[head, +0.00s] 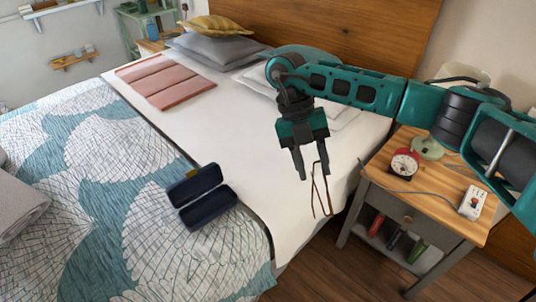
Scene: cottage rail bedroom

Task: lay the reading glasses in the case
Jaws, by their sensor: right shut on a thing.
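My right gripper (312,172) points down above the white sheet near the bed's right edge. It is shut on the reading glasses (328,198), a thin brown frame hanging below the fingers. The lenses are hard to make out. The glasses case (207,209) is dark navy, lies open on the bed at the border of the white sheet and the patterned quilt, and shows two halves. I see nothing in it. The gripper is to the right of the case and apart from it. My left gripper is not in view.
A nightstand (437,182) at the right carries a red alarm clock (404,164) and a white power strip (473,203) with a cable. A folded pink blanket (165,80) and pillows (213,47) lie farther back. A grey folded cloth (20,205) is at the left. The sheet between glasses and case is clear.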

